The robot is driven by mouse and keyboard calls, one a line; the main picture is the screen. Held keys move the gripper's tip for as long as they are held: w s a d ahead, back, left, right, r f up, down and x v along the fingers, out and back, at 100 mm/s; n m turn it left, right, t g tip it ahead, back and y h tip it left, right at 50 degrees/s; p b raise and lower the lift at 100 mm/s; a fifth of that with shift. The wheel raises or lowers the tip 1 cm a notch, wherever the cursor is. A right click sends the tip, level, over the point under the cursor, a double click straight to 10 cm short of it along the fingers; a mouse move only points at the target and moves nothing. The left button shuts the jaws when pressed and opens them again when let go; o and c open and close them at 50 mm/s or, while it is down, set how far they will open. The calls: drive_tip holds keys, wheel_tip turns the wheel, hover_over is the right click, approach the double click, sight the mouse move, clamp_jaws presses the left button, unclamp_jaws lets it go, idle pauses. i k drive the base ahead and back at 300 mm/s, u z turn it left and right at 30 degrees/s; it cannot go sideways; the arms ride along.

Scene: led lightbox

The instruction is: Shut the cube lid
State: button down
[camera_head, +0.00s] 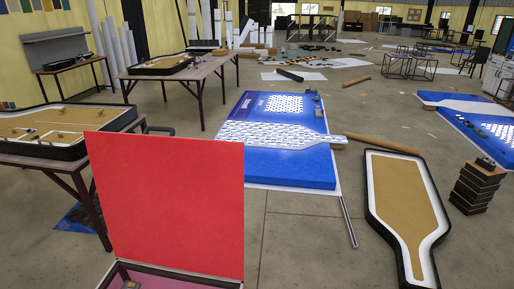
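The cube's lid (168,203) is a large flat red panel in the lower left of the head view. It stands open, about upright, at the back edge of the cube. Only the top of the cube (190,276) shows at the bottom edge, with a pinkish rim and an open inside. A small part of the interior shows at its left corner, and the rest is cut off by the frame. My gripper is not in view.
A table with a bottle-shaped lightbox frame (80,144) stands left of the lid. Behind lies a blue panel (290,172) with a white bottle shape. A black-edged bottle frame (375,215) and a dark stack of blocks (474,190) are at right. Bare floor shows between.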

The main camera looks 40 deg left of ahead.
sight(171, 201)
drive_tip(key=u, duration=0.6)
drive_tip(key=i, duration=1.55)
drive_tip(key=u, duration=0.7)
drive_tip(key=i, duration=0.4)
drive_tip(key=u, duration=0.4)
drive_tip(key=k, duration=0.7)
drive_tip(key=u, duration=0.25)
drive_tip(key=i, duration=0.7)
drive_tip(key=z, duration=0.15)
